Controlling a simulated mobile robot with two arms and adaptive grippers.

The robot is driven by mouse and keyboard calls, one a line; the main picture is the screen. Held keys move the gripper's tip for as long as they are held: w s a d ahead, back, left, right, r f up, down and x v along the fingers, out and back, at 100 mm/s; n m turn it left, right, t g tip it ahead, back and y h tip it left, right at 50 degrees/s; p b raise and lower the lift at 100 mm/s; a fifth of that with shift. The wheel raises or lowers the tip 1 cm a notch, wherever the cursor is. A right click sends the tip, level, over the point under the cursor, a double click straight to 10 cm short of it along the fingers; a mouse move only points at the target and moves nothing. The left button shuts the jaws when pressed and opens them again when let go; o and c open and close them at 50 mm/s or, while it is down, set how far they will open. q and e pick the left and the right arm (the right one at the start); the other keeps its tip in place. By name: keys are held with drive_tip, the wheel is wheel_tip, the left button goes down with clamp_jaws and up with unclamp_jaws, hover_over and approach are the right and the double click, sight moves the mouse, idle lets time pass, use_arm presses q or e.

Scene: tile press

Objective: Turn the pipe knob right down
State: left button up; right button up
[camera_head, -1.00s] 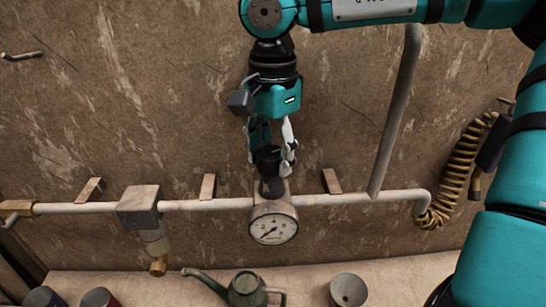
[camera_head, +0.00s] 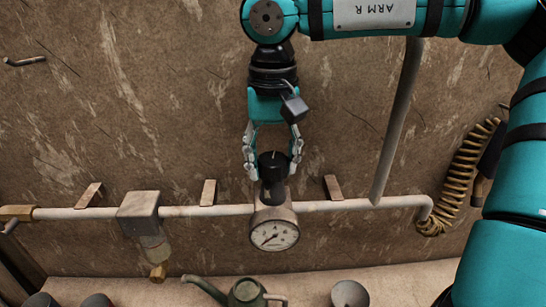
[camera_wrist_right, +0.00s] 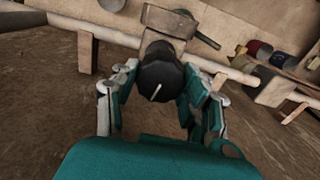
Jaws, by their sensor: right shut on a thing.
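The black pipe knob (camera_head: 273,166) stands upright on top of the pressure gauge (camera_head: 274,230) on the wall pipe. A white line marks its top, clearest in the wrist view, where the knob (camera_wrist_right: 160,82) sits between the fingers. My right gripper (camera_head: 273,160) comes down from above with one finger on each side of the knob and is shut on it. It also shows in the right wrist view (camera_wrist_right: 162,92). The gauge needle points to the lower left. My left gripper is not in view.
A grey pipe (camera_head: 220,210) runs across the wall, with a square block valve (camera_head: 139,212) to the left. A coiled yellow hose (camera_head: 465,180) hangs at the right. A watering can (camera_head: 246,292) and a grey cup (camera_head: 349,294) stand on the ledge below.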

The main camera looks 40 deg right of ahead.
sight(273, 158)
drive_tip(key=shift+n, duration=1.1)
drive_tip(key=o, duration=1.2)
drive_tip(key=shift+r, duration=0.1)
wheel_tip(273, 158, up, 12)
drive_tip(key=shift+f, duration=0.1)
